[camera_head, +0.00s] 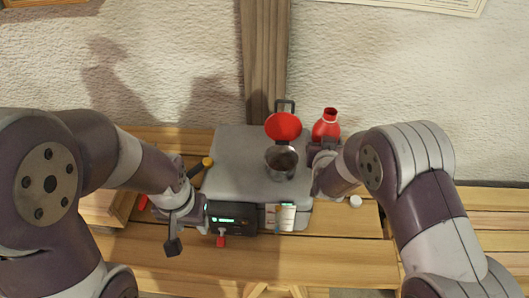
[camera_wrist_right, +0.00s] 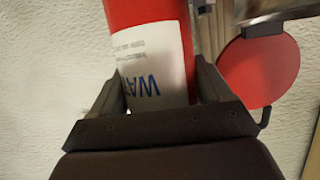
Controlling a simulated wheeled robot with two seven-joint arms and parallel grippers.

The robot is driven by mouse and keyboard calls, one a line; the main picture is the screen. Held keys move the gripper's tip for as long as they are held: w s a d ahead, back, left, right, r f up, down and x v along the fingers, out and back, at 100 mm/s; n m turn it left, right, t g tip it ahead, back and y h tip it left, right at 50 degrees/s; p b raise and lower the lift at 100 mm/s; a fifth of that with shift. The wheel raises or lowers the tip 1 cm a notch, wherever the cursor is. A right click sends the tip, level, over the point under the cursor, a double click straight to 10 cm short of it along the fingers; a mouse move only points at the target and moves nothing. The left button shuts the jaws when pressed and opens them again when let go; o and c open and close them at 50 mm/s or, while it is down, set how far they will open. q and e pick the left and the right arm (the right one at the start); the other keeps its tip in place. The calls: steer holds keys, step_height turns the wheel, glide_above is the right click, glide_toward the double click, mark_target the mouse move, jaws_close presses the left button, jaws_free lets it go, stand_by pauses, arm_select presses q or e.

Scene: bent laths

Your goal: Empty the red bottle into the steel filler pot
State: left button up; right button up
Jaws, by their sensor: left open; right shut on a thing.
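The red bottle (camera_head: 328,126) is right of the steel filler pot, roughly upright, its dark mouth at the top. My right gripper (camera_head: 322,147) is shut around it. In the right wrist view the bottle (camera_wrist_right: 150,50), with a white label, sits between both fingers (camera_wrist_right: 158,85). The steel filler pot (camera_head: 281,163) stands open on a grey case, apart from the bottle; its inside looks dark. A red round lid (camera_head: 283,127) stands up behind the pot and also shows in the right wrist view (camera_wrist_right: 258,72). My left gripper (camera_head: 187,229) is open and empty, left of the case.
The grey case (camera_head: 236,160) lies on a slatted wooden bench (camera_head: 350,250). A dark device with green lights (camera_head: 230,219) and a white label card (camera_head: 288,217) are at its front. A yellow-tipped tool (camera_head: 206,162) lies left. A small white cap (camera_head: 355,201) lies right.

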steer(key=shift+a, duration=0.15)
steer(key=shift+r+n+p, duration=0.1)
steer(key=shift+n+p, duration=0.2)
